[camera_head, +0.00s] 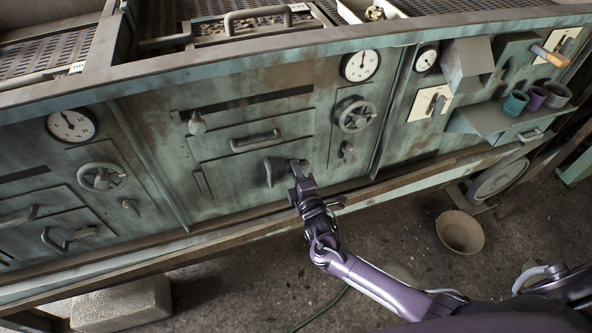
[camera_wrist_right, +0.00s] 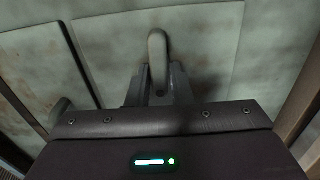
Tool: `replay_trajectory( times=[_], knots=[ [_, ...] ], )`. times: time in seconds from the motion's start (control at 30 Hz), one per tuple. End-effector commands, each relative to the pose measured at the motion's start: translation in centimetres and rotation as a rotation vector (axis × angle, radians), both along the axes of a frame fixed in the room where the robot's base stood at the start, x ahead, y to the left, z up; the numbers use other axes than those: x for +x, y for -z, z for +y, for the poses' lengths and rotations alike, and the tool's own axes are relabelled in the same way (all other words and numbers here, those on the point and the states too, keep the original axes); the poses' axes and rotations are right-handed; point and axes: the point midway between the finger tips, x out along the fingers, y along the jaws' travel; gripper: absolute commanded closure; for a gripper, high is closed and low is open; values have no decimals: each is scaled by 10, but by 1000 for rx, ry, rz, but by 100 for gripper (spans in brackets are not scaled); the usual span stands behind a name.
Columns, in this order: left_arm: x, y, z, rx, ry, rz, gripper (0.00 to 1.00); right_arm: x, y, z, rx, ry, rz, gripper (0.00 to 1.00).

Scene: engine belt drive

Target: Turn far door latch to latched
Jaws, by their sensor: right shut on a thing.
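The latch (camera_head: 299,163) is a small dark metal lever at the right edge of the middle lower door (camera_head: 235,178) on the green metal cabinet. My right gripper (camera_head: 298,180) is at this latch, reaching up from below. In the right wrist view the latch lever (camera_wrist_right: 157,50) is a rounded grey bar standing upright in the picture between my two fingers (camera_wrist_right: 158,88), which are shut on it. Its lower end is hidden by the fingers and the gripper body. My left gripper is not in view.
A door handle (camera_head: 268,171) stands just left of the latch. A handwheel (camera_head: 355,115) and a small knob (camera_head: 347,150) are to the right. A ledge (camera_head: 240,225) runs below the doors. A bowl (camera_head: 460,232) and a stone block (camera_head: 122,303) are on the floor.

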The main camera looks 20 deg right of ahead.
Motion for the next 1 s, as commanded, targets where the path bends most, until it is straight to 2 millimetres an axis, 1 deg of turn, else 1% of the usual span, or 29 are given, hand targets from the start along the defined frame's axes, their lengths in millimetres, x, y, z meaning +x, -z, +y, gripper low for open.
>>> replay_trajectory(
  times=[0.47, 0.5, 0.6, 0.63, 0.87, 1.0],
  knots=[
    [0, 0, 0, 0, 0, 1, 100, 0, 1, -1, -14, 2, 1, 100],
    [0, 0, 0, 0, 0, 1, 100, 0, 1, -1, -13, 2, 1, 78],
    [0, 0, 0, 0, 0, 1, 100, 0, 1, -1, -13, 1, 1, 65],
    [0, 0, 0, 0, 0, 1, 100, 0, 1, -1, -13, 1, 1, 63],
    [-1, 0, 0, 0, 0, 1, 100, 0, 0, 0, -12, 1, 1, 63],
    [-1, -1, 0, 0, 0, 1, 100, -9, 1, -1, -12, 0, 1, 63]
  ],
)
